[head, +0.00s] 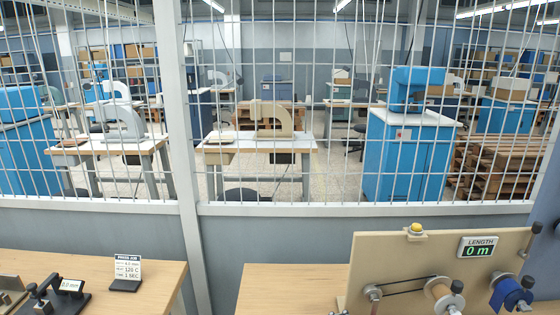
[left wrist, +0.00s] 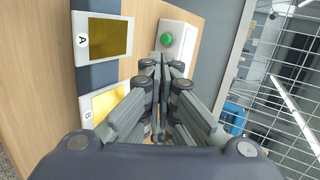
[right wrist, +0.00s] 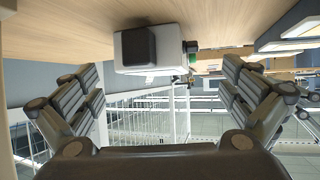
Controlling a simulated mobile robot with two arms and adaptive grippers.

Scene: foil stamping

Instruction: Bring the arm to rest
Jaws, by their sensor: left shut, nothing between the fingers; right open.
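My left gripper (left wrist: 160,66) shows in the left wrist view with its fingers drawn together and nothing between them. Its tips point toward a white box with a green button (left wrist: 167,39) on a wooden surface; whether they touch it I cannot tell. My right gripper (right wrist: 160,75) shows in the right wrist view with its fingers spread wide and nothing between them. A white box with a dark square face (right wrist: 152,48) lies beyond the gap between them. Neither gripper shows in the head view.
Two white-framed gold panels, A (left wrist: 106,37) and B (left wrist: 103,101), lie beside the left gripper. In the head view, a tan board (head: 395,262) with spools and a length display reading 0 m (head: 478,247) stands at right. A settings sign (head: 128,268) stands at left. A wire fence lies behind.

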